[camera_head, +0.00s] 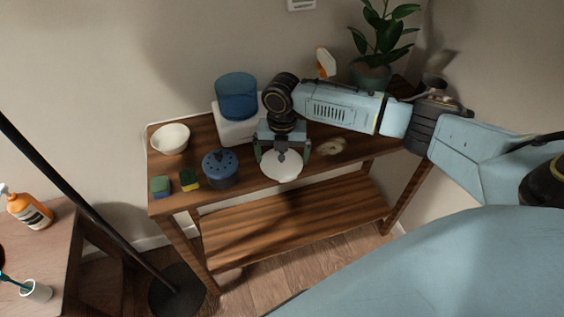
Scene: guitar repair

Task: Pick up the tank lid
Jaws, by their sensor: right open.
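A white round lid (281,168), which looks like the tank lid, is at the front edge of the wooden table, with a small dark knob on top. My right gripper (282,152) is right above it, pointing down, with its fingers apart on either side of the knob. I cannot tell whether the fingers touch the lid. The gripper hides the lid's back part. A translucent blue tank (236,97) stands on a white base (238,130) behind and to the left. My left gripper is not in view.
A dark blue round pot with holes on top (220,168) stands left of the lid. Two sponges (189,179) and a white bowl (170,139) are farther left. A potted plant (372,75) and a white-and-orange spray head (325,63) are at the back right. A lamp pole (85,207) stands at left.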

